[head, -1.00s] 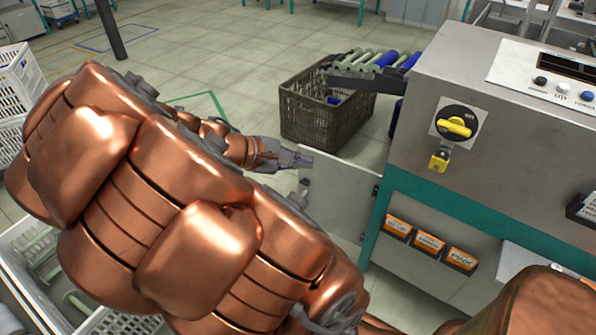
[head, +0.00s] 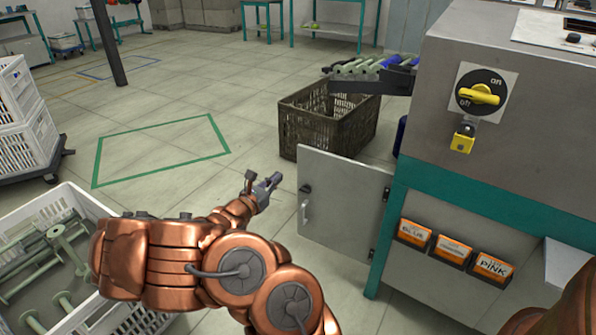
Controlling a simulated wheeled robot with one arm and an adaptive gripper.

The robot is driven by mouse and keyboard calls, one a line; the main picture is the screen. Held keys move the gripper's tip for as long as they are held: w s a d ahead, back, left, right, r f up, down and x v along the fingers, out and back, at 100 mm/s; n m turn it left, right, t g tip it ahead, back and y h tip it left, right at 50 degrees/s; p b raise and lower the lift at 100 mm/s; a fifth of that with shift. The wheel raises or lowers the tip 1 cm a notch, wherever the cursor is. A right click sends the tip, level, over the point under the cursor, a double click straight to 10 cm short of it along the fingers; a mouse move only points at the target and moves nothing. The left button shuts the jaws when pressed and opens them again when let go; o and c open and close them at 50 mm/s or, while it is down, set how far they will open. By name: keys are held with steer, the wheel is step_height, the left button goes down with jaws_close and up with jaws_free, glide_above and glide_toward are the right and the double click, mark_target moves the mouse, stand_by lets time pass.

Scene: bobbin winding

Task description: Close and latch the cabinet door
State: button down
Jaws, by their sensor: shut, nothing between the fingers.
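The grey cabinet door (head: 342,203) stands open, swung out to the left from its hinges on the teal-framed machine cabinet (head: 420,180). A pale handle (head: 305,212) and a dark latch part show near the door's free left edge. My gripper (head: 273,181) is shut and empty. In the picture it is just left of the door's free edge, with a gap between them.
A dark woven crate (head: 322,125) stands behind the door, below a chute of bobbins (head: 368,67). A white crate of spools (head: 50,215) is at lower left. Orange label boxes (head: 453,250) line the cabinet front. Floor inside the green outline (head: 160,150) is clear.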

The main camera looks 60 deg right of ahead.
mark_target(302, 156)
steer(key=shift+n, duration=0.3)
steer(key=d+b, duration=0.1)
steer(key=d, duration=0.3)
steer(key=d+f+b, duration=0.1)
steer(key=d+b, duration=0.1)
steer(key=d, duration=0.2)
steer(key=w+d+b, duration=0.1)
steer(key=d, duration=0.3)
steer(key=shift+d+f, duration=0.3)
steer(key=shift+d, duration=0.05)
steer(key=shift+w+d+r+b, duration=0.1)
steer(key=shift+d+b, duration=0.25)
steer(key=shift+d, duration=0.3)
